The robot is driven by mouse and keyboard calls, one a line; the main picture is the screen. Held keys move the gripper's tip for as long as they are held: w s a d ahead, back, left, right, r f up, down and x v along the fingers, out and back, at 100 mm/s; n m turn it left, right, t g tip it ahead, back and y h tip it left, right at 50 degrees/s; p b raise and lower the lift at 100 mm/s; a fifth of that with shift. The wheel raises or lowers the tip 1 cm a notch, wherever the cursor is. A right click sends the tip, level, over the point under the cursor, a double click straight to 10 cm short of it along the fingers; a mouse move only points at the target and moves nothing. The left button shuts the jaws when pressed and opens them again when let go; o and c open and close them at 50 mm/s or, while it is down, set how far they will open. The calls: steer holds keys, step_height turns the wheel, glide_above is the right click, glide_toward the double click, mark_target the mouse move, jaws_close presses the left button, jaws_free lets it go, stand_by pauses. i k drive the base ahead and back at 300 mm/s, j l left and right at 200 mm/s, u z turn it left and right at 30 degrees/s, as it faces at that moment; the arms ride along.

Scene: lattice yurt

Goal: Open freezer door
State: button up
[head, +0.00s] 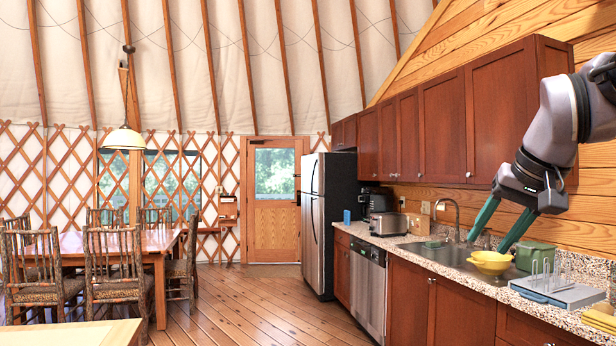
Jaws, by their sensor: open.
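The fridge-freezer (325,215) stands at the far end of the counter, with a stainless steel front and black side. Its upper door, the freezer door (312,175), looks closed and is seen at a steep angle. A dark handle shows along the door's edge. My gripper (493,232) is at the right, open and empty, with its two green fingers pointing down and left above the counter near the sink. It is far from the fridge, and the yellow bowl lies below and between its fingers in the picture.
The counter (395,242) runs along the right with a sink, yellow bowl (491,262), toaster (388,224) and dish rack (557,290). Upper cabinets (445,115) hang above. A table (110,240) with several chairs stands left. The wood floor (240,310) between is clear.

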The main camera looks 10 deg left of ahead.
mark_target(312, 174)
steer(key=i, duration=0.3)
steer(key=i+j+u, duration=0.1)
steer(key=i+u, duration=0.3)
steer(key=i, duration=0.6)
steer(key=i+l+u, duration=0.2)
steer(key=i+u, duration=0.15)
steer(key=i, duration=2.8)
steer(key=i+z, duration=0.1)
steer(key=i, duration=0.95)
steer(key=i+j+z, duration=0.1)
steer(key=i, duration=0.95)
steer(key=i+z, duration=0.25)
steer(key=i, duration=0.35)
steer(key=i+j+z, duration=0.2)
steer(key=i, duration=0.4)
steer(key=j, duration=0.05)
